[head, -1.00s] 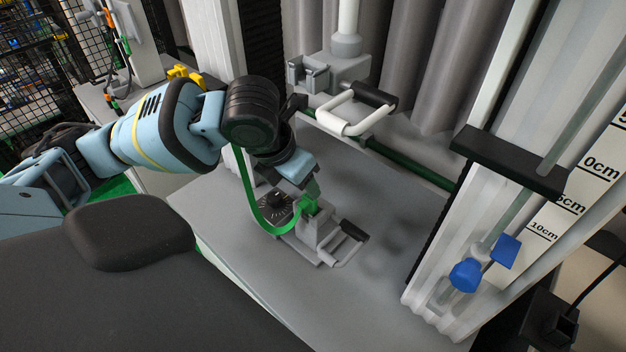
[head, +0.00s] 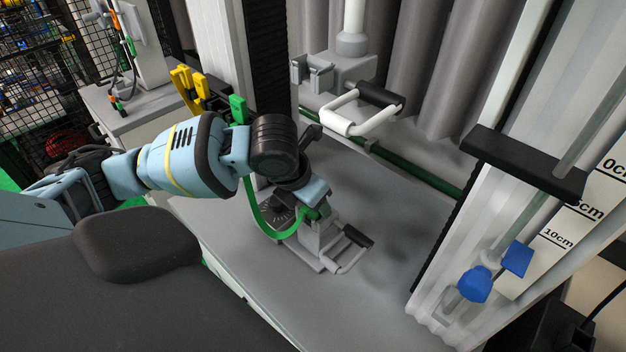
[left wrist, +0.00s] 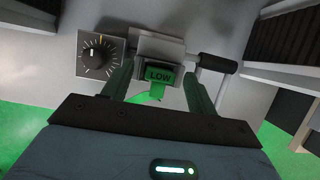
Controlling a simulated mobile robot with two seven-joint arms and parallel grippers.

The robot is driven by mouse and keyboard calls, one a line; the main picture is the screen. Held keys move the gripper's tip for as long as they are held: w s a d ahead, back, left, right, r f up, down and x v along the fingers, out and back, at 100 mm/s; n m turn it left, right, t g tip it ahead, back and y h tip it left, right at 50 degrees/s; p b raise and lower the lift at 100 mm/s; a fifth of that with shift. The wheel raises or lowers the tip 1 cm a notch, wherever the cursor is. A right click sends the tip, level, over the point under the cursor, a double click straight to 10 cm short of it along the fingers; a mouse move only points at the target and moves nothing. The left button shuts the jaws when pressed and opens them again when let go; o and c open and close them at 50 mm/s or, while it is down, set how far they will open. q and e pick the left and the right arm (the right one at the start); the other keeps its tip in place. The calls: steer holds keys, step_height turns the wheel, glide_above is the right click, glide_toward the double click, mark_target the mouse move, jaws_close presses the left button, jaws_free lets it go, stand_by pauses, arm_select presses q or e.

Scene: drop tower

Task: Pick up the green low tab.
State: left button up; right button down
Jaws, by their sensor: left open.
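The green low tab (left wrist: 160,77), marked LOW, sits in a grey block on the tabletop in the left wrist view. A green strap runs from it. My left gripper (left wrist: 157,72) is open, with one finger on each side of the tab and a gap showing on both sides. In the head view the left gripper (head: 319,211) is down at the grey block (head: 322,240), and the wrist mostly hides the tab. The green strap (head: 262,222) curves beside the wrist. My right gripper is not in view.
A black dial (left wrist: 97,54) stands close by the block, and a black-gripped handle (head: 352,247) is on its other side. A larger white handle (head: 355,115) and a green bar (head: 420,171) lie behind. The tabletop (head: 370,300) is clear in front.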

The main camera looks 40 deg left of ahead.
arm_select(q)
steer(key=c, duration=1.1)
steer(key=shift+o, duration=0.2)
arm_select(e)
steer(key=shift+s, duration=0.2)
arm_select(q)
steer(key=shift+r, duration=0.15)
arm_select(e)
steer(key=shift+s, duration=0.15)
